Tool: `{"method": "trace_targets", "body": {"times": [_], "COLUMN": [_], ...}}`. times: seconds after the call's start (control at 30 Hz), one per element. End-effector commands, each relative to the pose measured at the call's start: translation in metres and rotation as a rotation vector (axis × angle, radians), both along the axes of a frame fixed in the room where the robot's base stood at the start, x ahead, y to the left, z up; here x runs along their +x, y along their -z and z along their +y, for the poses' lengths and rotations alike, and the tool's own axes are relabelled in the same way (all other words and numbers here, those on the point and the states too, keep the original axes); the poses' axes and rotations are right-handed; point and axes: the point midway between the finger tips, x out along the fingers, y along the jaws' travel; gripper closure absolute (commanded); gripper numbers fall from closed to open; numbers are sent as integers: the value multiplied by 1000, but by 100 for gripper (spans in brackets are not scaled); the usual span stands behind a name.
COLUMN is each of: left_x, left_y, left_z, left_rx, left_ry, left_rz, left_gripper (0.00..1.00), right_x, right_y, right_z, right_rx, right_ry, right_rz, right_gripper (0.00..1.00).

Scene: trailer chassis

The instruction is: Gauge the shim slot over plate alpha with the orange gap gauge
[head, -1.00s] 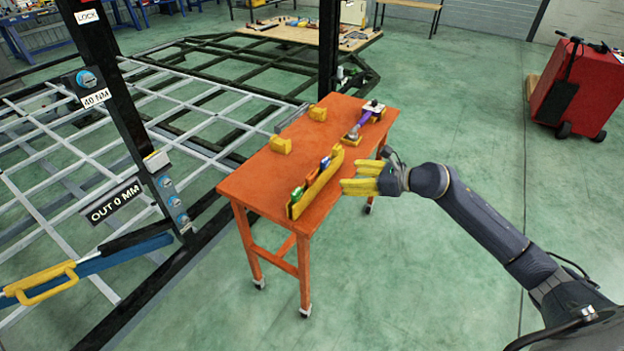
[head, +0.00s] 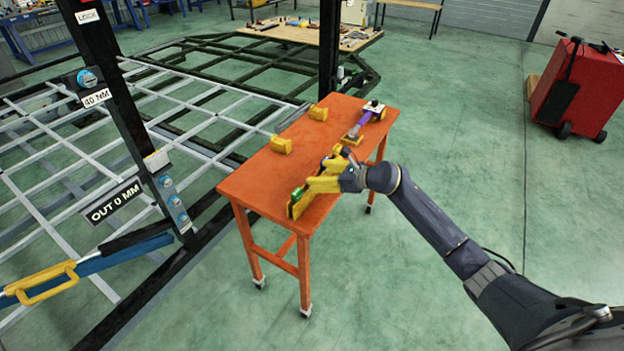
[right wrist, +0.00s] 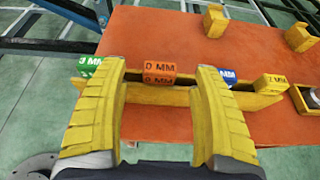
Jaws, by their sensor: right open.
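The orange gap gauge (right wrist: 158,73), marked "0 MM", sits in a long yellow rack (right wrist: 150,95) on the orange table. My right gripper (head: 318,182) is open over the rack. In the right wrist view its fingers (right wrist: 161,80) lie to either side of the orange gauge, with gaps showing; I see no grip on it. In the head view the gripper hides the orange gauge. Neither plate alpha nor its shim slot can be made out. My left gripper is not in view.
Green (right wrist: 89,66), blue (right wrist: 229,76) and yellow (right wrist: 270,85) gauges share the rack. Two yellow blocks (head: 281,145) and a purple-handled tool (head: 362,122) are on the table (head: 262,175). A dark post with an "OUT 0 MM" sign (head: 113,201) stands left.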

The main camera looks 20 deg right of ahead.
Motion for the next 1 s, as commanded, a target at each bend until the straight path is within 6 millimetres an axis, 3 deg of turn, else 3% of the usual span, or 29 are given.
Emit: {"method": "trace_targets", "body": {"times": [0.23,0.63,1.0], "left_x": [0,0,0], "left_y": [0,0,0], "left_z": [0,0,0], "left_rx": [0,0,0], "left_ry": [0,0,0], "left_rz": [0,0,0], "left_gripper": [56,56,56], "right_x": [19,23,23], "right_y": [10,13,13], "right_z": [17,21,21], "right_rx": [2,0,0], "right_ry": [2,1,1], "right_rz": [0,0,0], "right_gripper": [34,33,76]}}
